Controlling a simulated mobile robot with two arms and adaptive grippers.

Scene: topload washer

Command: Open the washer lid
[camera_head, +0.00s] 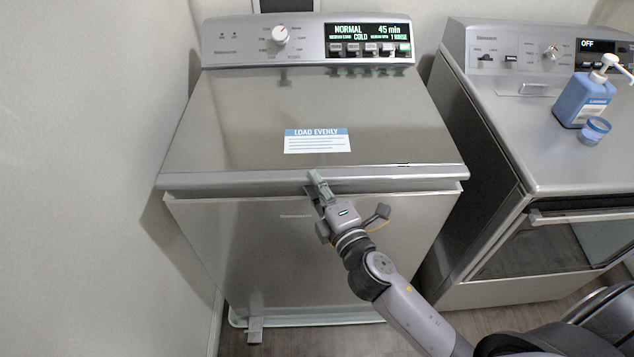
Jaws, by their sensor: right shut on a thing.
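The washer (285,250) stands in the middle of the head view. Its wide silver lid (240,120) lies down flat or nearly so over the top, with a blue and white "LOAD EVENLY" label (317,141). A dark line runs under the lid's front edge; I cannot tell whether the lid is slightly raised. My right gripper (320,188) is at the middle of that front edge, shut on the lid's lip, with one finger over the top. Its lower contact is hidden. My left gripper is not in view.
The washer's control panel (308,42) is at the back. A dryer-like machine (520,110) stands to the right, with a blue pump bottle (584,98) and small blue cup (595,130) on top. A wall (80,180) is close on the left. Floor shows at the bottom.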

